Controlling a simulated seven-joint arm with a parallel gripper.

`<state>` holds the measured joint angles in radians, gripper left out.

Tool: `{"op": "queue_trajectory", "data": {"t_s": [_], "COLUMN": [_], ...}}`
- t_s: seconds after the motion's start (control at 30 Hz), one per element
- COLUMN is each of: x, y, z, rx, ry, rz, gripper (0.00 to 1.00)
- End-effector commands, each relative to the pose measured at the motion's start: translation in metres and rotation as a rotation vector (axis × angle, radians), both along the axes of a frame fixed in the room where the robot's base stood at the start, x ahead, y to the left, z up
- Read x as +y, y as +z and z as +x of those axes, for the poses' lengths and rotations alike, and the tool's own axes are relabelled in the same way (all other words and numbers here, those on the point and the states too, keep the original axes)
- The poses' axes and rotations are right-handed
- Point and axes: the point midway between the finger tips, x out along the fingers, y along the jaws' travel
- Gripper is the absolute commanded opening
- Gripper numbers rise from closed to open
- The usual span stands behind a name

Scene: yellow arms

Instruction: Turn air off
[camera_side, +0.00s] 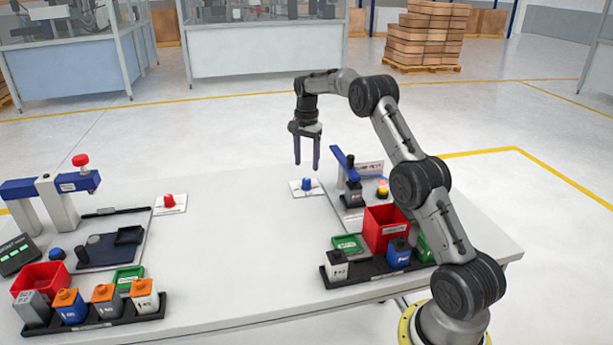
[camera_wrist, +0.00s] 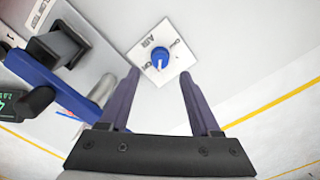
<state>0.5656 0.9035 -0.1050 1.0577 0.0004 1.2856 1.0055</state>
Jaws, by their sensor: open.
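The blue air knob (camera_wrist: 159,60) sits on a white square plate marked AIR, with small position labels around it. A thin pale mark shows on the knob's lower part, but I cannot tell surely which label it points at. In the side view the blue knob (camera_side: 307,184) is on the table near its far edge. My gripper (camera_side: 307,166) points down above the knob, with its two fingers apart and empty. In the wrist view my gripper (camera_wrist: 159,73) has the knob centred between and just beyond its fingertips, not visibly touched.
A station with a blue lever (camera_side: 343,157) and a red-yellow button (camera_side: 382,188) stands right of the knob. A red bin (camera_side: 385,229) and several bottles are nearer. A red knob (camera_side: 168,200) on another plate is at the left. The table between is clear.

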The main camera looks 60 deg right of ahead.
Motion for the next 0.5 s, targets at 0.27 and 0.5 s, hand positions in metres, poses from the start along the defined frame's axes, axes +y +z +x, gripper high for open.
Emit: {"op": "queue_trajectory", "data": {"t_s": [0.27,0.5], "x": [0.0,0.0], "y": [-0.044,-0.056], "z": [0.0,0.0], "rx": [0.002,0.0], "ry": [0.001,0.001], "rz": [0.001,0.0], "gripper": [0.64,0.64]}}
